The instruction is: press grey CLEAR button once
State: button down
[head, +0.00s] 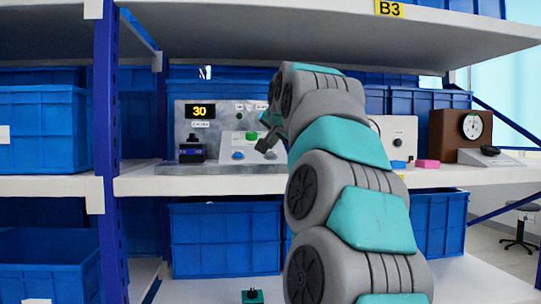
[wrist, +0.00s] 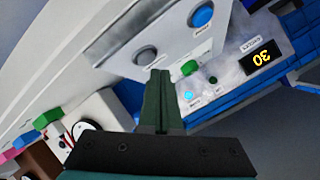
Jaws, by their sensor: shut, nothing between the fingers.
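The grey button (wrist: 145,55) sits on the sloped light panel in the wrist view. It also shows in the head view (head: 271,155), just below my fingertips. My gripper (wrist: 160,73) is shut and empty, with its dark green fingers together. Its tips lie close beside the grey button in the wrist view, and I cannot tell whether they touch it. In the head view my gripper (head: 263,147) hangs at the right part of the panel. The button's label is not readable.
The display (head: 200,111) reads 30. A dark switch box (head: 192,150) stands at the left. Pink (head: 427,163) and blue blocks lie to the right on the shelf.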

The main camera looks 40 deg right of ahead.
jog(key=shift+w+d+f, duration=0.1)
jog(key=shift+w+f, duration=0.05)
jog(key=shift+f, duration=0.2)
jog(key=shift+w+f+b, duration=0.1)
jog(key=shift+f+b, duration=0.35)
jog(key=shift+b, duration=0.1)
dwell(0.8)
jog(key=shift+r, duration=0.1)
jog(key=shift+s+r+p, duration=0.25)
jog(key=shift+r+p, duration=0.2)
jog(key=shift+r, duration=0.25)
jog(key=r+p, duration=0.1)
jog(key=s+r+p, duration=0.1)
jog(key=r, duration=0.1)
jog(key=a+r, duration=0.1)
jog(key=shift+s+a+r+p, duration=0.1)
jog(key=shift+s+r+p, duration=0.2)
jog(key=shift+p, duration=0.1)
dwell(0.8)
